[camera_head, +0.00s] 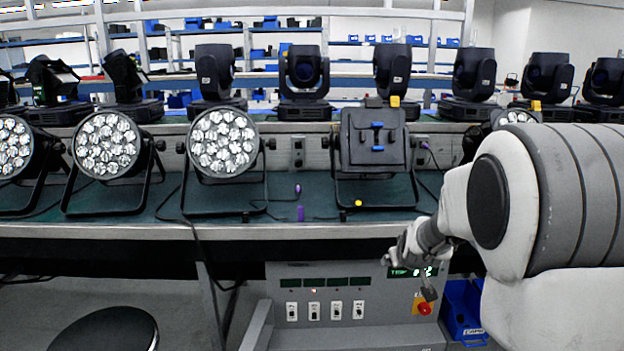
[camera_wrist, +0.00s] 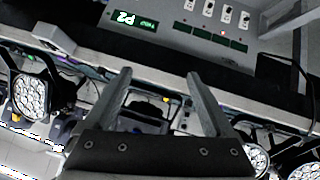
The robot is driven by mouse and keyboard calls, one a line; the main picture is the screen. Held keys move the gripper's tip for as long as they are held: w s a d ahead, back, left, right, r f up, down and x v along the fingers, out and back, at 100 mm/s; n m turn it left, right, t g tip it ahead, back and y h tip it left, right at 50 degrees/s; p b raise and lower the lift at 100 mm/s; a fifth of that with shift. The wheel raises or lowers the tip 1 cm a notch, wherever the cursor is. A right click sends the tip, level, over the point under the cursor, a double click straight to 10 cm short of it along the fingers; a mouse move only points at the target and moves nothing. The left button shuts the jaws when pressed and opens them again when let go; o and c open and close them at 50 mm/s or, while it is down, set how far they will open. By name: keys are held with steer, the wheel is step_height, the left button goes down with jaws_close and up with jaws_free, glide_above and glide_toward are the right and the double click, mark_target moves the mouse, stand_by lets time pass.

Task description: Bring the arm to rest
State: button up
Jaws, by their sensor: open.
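My arm (camera_head: 560,200) fills the right side of the head view. My gripper (camera_head: 408,276) is low in front of the bench's front edge, by the control panel. In the wrist view my gripper (camera_wrist: 158,75) shows two fingers spread apart with nothing between them. A par can without visible lenses (camera_head: 374,140), with a dark square front, stands on the bench behind and above my gripper. Another par can (camera_head: 508,117) is partly hidden by my arm.
Several par cans with round lens faces (camera_head: 222,143) stand along the green bench top (camera_head: 290,205). Moving-head lights (camera_head: 304,80) line the shelf behind. A control panel (camera_head: 320,295) with a red button (camera_head: 424,308), a blue bin (camera_head: 464,310) and a round black stool (camera_head: 110,330) are below.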

steer(key=s+a+r+g+y, duration=0.1)
steer(key=s+a+r, duration=0.25)
steer(key=s, duration=0.55)
steer(key=s+a+r+g+y, duration=0.1)
steer(key=s+a+r, duration=0.1)
steer(key=s+r, duration=0.5)
steer(key=s+a+f+m+g, duration=0.2)
steer(key=s, duration=1.7)
step_height(320, 180, up, 28)
steer(key=p, duration=2.8)
steer(key=shift+s+d, duration=0.25)
steer(key=shift+s, duration=0.15)
steer(key=shift+d, duration=0.15)
